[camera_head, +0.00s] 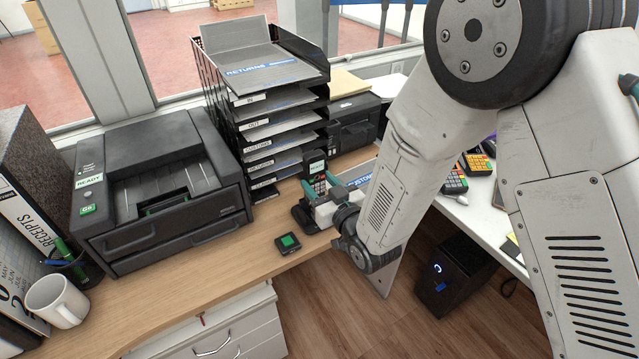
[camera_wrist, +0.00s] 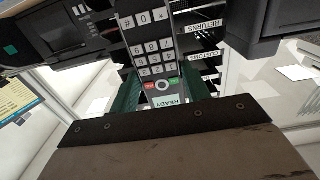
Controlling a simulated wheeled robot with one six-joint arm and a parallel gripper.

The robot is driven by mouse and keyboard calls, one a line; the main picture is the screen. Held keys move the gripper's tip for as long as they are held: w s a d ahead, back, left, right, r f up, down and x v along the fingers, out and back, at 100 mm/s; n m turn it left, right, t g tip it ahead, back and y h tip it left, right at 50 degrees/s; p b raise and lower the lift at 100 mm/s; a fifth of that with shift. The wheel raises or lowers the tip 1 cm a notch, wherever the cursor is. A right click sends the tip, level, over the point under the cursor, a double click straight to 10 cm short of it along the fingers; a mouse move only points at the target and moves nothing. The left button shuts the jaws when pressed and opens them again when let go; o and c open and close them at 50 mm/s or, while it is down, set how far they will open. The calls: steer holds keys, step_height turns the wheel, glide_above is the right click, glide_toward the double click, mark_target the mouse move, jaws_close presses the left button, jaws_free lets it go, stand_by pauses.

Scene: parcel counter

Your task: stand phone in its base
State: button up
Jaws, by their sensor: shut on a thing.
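The phone (camera_head: 314,168) is a dark handset with a keypad and a small screen, standing roughly upright in front of the paper trays. My gripper (camera_head: 320,184) is shut on it, with green fingers on both sides. In the wrist view the phone (camera_wrist: 156,62) fills the upper middle, keypad facing the camera and upside down, between the fingers of my gripper (camera_wrist: 158,92). A dark base (camera_head: 303,217) sits on the wooden counter just below the phone. My gripper hides the phone's lower end, so I cannot tell whether it touches the base.
A tall rack of labelled trays (camera_head: 262,128) stands behind. A black printer (camera_head: 158,185) is at left. A white mug (camera_head: 57,302) stands at far left. Open counter lies before the printer.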

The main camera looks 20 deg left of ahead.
mark_target(318, 192)
steer(key=shift+f, duration=0.1)
stand_by(0.6)
steer(key=shift+f, duration=0.8)
steer(key=shift+f, duration=0.2)
stand_by(0.5)
steer(key=shift+f, duration=0.4)
steer(key=shift+f, duration=0.25)
stand_by(0.3)
steer(key=shift+f, duration=0.35)
steer(key=o, duration=1.3)
steer(key=shift+c, duration=0.2)
